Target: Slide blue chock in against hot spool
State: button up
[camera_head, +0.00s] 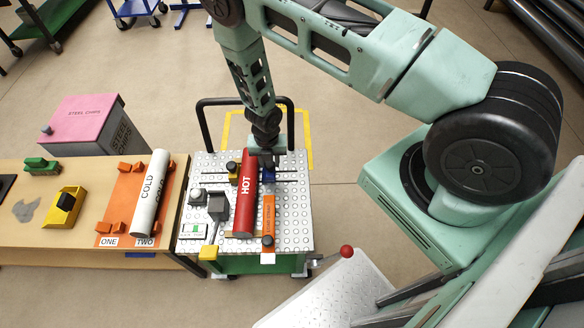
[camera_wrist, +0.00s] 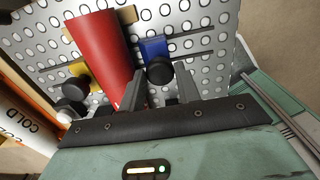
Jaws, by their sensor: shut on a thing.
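The red hot spool (camera_head: 245,195) lies on the perforated top of the cart, and its side shows in the wrist view (camera_wrist: 100,48). The blue chock (camera_wrist: 153,47) is at the spool's right, with a narrow gap apparent between them. In the head view the blue chock (camera_head: 269,176) is mostly hidden beneath my gripper (camera_head: 267,157). In the wrist view my gripper (camera_wrist: 161,86) is shut on the chock's black knob (camera_wrist: 159,70), one finger on each side. A yellow chock (camera_wrist: 80,70) with a black knob is on the spool's left.
An orange strip (camera_head: 268,213) with a black knob is right of the spool. A grey clamp-like part (camera_head: 217,207) with a yellow end stands left of it. The white cold spool (camera_head: 149,195) lies on the wooden bench at left. A black handle (camera_head: 203,125) rises behind the cart.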

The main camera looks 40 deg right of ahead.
jog(key=shift+w+a+r+p, duration=0.2)
jog(key=shift+w+a+p, duration=0.25)
jog(key=shift+p, duration=0.9)
jog(key=shift+c, duration=0.2)
jog(key=w+a+p, duration=0.1)
jog(key=a+p, duration=0.1)
jog(key=p, duration=0.2)
jog(key=shift+w, duration=0.1)
jog(key=o, duration=0.7)
jog(key=shift+f, duration=0.2)
jog(key=shift+r+p, duration=2)
jog(key=shift+r, duration=1.55)
